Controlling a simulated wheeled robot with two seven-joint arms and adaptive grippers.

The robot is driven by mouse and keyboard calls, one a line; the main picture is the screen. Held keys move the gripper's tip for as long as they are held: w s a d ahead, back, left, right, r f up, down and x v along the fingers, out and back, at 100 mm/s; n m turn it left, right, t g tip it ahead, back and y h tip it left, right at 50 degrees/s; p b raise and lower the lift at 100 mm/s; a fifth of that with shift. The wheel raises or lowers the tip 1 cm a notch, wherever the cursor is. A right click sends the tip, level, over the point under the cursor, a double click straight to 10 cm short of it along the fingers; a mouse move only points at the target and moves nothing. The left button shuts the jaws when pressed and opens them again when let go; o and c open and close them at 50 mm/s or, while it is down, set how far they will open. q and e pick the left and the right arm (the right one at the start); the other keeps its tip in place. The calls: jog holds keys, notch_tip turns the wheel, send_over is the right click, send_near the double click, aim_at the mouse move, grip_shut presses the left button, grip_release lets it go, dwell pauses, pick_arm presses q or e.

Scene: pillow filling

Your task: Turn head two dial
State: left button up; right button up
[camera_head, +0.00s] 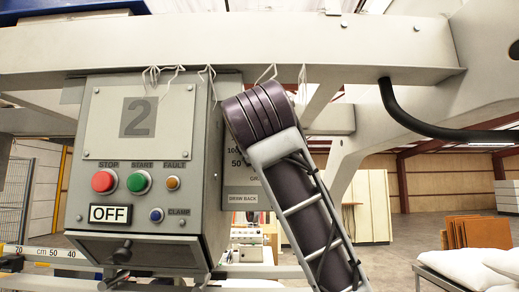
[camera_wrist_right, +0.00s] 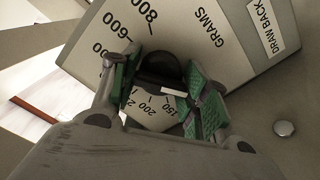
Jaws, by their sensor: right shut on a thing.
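The head two control box (camera_head: 145,160) carries a large "2" plate and hangs under a grey beam. Its dial panel, on the right side, is mostly covered by my right arm in the head view. In the right wrist view the panel (camera_wrist_right: 185,45) shows a GRAMS scale with 600 and 800. My right gripper (camera_wrist_right: 163,88) has its green-padded fingers on either side of the dark dial knob (camera_wrist_right: 160,68) and is shut on it. A white pointer mark shows near smaller numbers, 150 and 200. My left gripper is not in view.
Red stop (camera_head: 103,181) and green start (camera_head: 139,182) buttons, an OFF sign (camera_head: 110,214) and a blue clamp button (camera_head: 156,215) are on the box front. A black hose (camera_head: 430,128) runs at right. White pillows (camera_head: 470,268) lie at lower right.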

jog(key=shift+f, duration=0.2)
jog(key=o, duration=1)
jog(key=shift+r, duration=0.1)
jog(key=shift+o, duration=0.2)
jog(key=shift+s, duration=0.15)
jog(key=s, duration=1.1)
jog(key=shift+s, duration=0.35)
